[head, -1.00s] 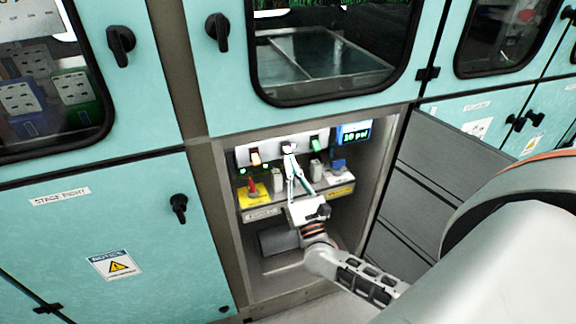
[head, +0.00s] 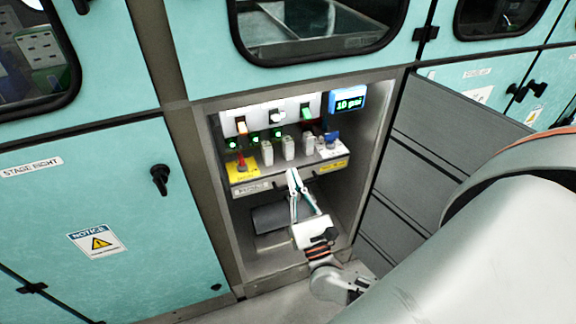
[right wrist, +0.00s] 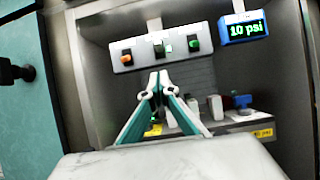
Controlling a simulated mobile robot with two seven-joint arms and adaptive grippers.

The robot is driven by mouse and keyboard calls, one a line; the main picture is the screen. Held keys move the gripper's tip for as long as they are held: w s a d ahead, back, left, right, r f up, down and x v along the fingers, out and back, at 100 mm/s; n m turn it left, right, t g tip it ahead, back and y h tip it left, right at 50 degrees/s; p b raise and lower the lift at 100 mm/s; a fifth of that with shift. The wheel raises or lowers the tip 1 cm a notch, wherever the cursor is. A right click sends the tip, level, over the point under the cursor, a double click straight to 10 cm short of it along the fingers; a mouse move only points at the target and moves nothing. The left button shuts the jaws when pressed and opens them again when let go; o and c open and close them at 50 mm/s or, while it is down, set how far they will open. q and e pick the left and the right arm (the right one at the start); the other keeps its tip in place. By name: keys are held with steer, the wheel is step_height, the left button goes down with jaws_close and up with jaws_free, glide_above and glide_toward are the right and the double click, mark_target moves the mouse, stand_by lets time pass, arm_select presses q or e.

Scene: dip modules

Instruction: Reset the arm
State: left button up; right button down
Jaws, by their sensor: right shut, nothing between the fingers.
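My right gripper (head: 293,176) is shut and empty. A blue display (head: 349,102) reads 10 psi. My left gripper is not in view.
On the shelf stand several pale modules (head: 288,147), a red lever (head: 240,159) on a yellow plate and a blue valve (head: 332,138). A grey cylinder (head: 270,218) lies below. The opened door panel (head: 420,170) bounds the bay at the right; teal cabinet doors (head: 90,215) stand left.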

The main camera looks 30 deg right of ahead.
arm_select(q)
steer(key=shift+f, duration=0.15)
arm_select(e)
steer(key=shift+s+a+f, duration=0.15)
steer(key=shift+s, duration=0.3)
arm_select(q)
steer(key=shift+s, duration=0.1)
arm_select(e)
steer(key=shift+a, duration=0.1)
steer(key=s+a+f+n+g+y, duration=0.25)
steer(key=a+f+n+y, duration=0.35)
steer(key=n, duration=0.8)
steer(key=s+a+f+n+g+y, duration=0.25)
steer(key=a+f+n+y, duration=0.35)
steer(key=n, duration=0.7)
arm_select(q)
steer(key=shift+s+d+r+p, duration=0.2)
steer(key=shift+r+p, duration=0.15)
steer(key=shift+p, duration=0.35)
arm_select(e)
steer(key=s+f+n+g+h, duration=0.3)
steer(key=s+f+n+g, duration=0.4)
steer(key=n, duration=0.9)
step_height(320, 180, down, 3)
steer(key=shift+s+d+h, duration=0.2)
steer(key=shift+s+h, duration=0.1)
steer(key=shift+s, duration=0.85)
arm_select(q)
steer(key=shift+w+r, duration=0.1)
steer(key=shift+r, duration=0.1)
